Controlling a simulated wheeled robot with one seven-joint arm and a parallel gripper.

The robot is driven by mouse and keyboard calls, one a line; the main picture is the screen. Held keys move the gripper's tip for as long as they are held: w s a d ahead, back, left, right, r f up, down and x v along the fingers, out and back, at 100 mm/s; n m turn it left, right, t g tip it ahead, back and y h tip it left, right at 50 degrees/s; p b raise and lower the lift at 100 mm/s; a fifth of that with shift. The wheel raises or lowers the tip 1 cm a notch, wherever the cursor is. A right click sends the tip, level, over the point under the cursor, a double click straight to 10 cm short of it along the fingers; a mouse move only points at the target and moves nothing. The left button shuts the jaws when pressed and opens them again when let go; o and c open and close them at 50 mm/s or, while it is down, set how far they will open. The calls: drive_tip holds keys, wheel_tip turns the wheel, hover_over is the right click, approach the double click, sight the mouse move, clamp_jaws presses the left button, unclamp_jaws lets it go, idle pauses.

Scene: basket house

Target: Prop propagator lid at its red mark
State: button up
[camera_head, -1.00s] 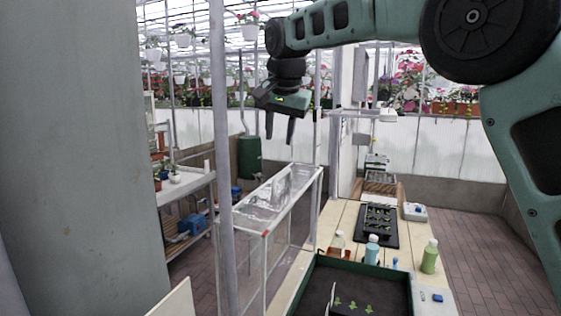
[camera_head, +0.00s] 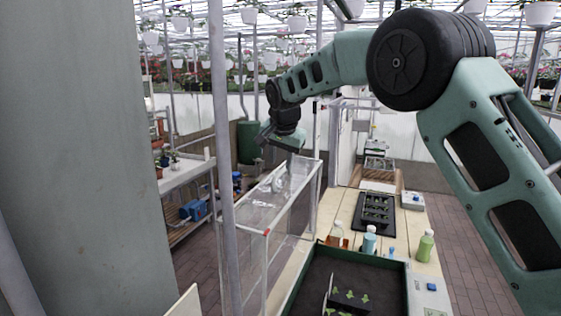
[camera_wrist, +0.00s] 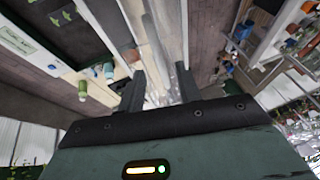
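The propagator is a long clear box with a pale frame. Its clear lid (camera_head: 257,208) lies along the top and looks closed. A small red mark (camera_head: 266,232) shows on the near end of the top edge. My gripper (camera_head: 291,163) is over the far part of the lid; contact cannot be told. In the wrist view, the two dark fingers (camera_wrist: 160,92) stand apart with nothing clearly held between them. Clear, pale-edged surfaces show beyond them, but the lid's edge is hard to make out.
A dark green-rimmed tray (camera_head: 403,292) with seedlings stands on the bench right of the propagator. A green bottle (camera_head: 425,246) and a blue bottle (camera_head: 369,241) stand behind it. A grey post (camera_head: 220,150) rises in front at left. A shelf bench (camera_head: 185,178) stands further left.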

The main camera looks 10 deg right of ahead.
sight(281, 172)
drive_tip(key=shift+p+x, duration=0.45)
drive_tip(key=shift+x, duration=1.3)
clamp_jaws()
drive_tip(key=shift+s+d, duration=0.1)
